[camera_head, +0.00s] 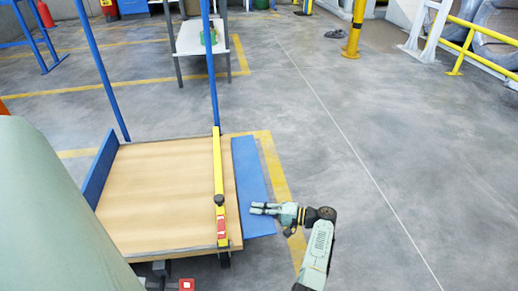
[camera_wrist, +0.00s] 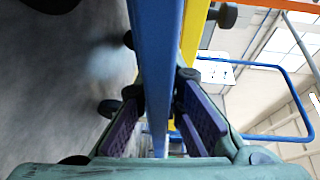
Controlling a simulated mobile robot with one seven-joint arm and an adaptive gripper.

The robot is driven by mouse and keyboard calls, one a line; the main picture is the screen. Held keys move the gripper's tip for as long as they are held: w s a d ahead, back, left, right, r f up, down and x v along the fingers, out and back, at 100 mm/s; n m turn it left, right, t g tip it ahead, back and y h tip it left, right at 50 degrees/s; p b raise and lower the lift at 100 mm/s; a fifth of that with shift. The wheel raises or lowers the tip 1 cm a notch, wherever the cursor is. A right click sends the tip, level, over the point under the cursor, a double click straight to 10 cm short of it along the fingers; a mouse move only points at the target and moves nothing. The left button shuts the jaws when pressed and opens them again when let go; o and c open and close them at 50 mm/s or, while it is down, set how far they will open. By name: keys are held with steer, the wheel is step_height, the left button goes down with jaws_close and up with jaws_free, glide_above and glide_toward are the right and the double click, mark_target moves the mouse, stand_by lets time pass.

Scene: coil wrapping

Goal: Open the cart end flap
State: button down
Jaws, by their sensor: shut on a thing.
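The cart (camera_head: 165,190) has a wooden deck. Its blue end flap (camera_head: 250,180) on the right side is tilted outward, beyond the yellow bar (camera_head: 218,175) along the deck edge. My gripper (camera_head: 256,209) reaches in from the right at the flap's outer edge, near its front end. In the wrist view the flap (camera_wrist: 155,55) runs between the two dark finger pads of my gripper (camera_wrist: 160,95), which is shut on it. The yellow bar (camera_wrist: 192,35) with a black knob (camera_wrist: 227,15) shows just behind the flap.
A second blue flap (camera_head: 100,170) stands at the cart's left side. Tall blue posts (camera_head: 101,70) rise at the back. A large pale green surface (camera_head: 50,220) covers the lower left. A white-topped table (camera_head: 200,38) stands behind. The floor to the right is clear.

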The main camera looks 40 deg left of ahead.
steer(key=c, duration=1.7)
jaws_free()
steer(key=v, duration=1.2)
